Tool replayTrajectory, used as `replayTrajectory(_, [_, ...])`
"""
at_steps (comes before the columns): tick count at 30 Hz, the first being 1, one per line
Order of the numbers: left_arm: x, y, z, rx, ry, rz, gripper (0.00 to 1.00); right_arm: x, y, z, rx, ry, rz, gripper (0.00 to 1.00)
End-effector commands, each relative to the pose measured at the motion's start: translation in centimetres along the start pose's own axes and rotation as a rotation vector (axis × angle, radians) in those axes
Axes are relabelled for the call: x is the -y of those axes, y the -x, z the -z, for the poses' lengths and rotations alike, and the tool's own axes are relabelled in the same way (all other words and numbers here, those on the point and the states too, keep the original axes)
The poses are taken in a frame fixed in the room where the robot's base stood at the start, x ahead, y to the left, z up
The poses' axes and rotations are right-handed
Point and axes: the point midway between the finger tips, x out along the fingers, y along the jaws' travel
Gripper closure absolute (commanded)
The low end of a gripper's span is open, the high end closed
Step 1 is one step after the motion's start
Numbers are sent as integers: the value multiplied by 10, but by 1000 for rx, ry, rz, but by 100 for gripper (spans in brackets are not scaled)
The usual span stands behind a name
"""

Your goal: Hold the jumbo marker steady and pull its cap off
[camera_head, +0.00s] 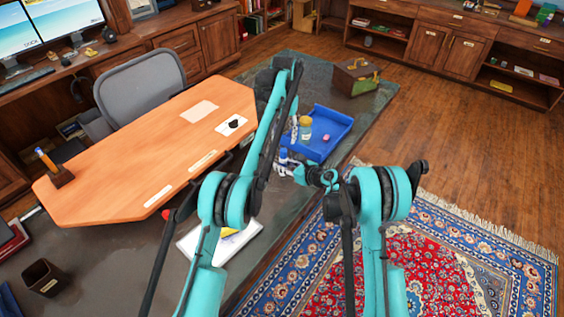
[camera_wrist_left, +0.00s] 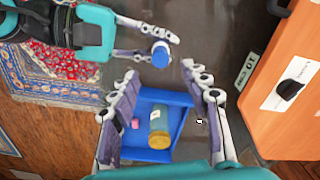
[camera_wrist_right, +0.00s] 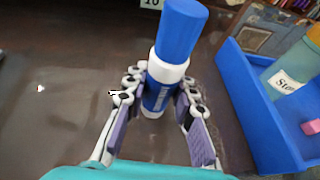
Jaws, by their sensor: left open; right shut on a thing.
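The jumbo marker stands upright with a blue cap (camera_wrist_right: 181,30), a white collar (camera_wrist_right: 166,71) and a blue body (camera_wrist_right: 154,98). The cap is on it. My right gripper (camera_wrist_right: 158,92) is shut on the marker's body, below the collar. In the left wrist view the cap (camera_wrist_left: 160,54) shows from above, with my right gripper's fingers (camera_wrist_left: 147,43) beside it. My left gripper (camera_wrist_left: 163,82) is open and empty, higher up, with the cap just beyond its fingertips in its own view. In the head view the marker (camera_head: 283,156) is small and partly hidden by my arms.
A blue tray (camera_head: 344,121) beside the marker holds a jar with a yellow lid (camera_head: 305,122) and a pink block (camera_wrist_left: 135,124). An orange desk (camera_head: 130,150) stands to the left. A wooden box (camera_head: 356,77) sits at the dark table's far end.

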Motion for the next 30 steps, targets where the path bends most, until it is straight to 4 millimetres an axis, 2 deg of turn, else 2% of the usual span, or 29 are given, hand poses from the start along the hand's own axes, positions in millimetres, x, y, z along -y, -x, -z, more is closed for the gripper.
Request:
replayTrajectory(5, [9,7,-1,-39,-138,-53,53,0,0,0,0,0,0,100])
replayTrajectory(15, [31,28,-20,-265,-658,-165,53,0,0,0,0,0,0,100])
replayTrajectory(21, [36,34,-30,-353,-815,-167,53,0,0,0,0,0,0,100])
replayTrajectory(26, [33,25,-28,-367,-842,-166,53,0,0,0,0,0,0,100])
replayTrajectory(30, [26,3,-22,-366,-842,-166,53,0,0,0,0,0,0,100])
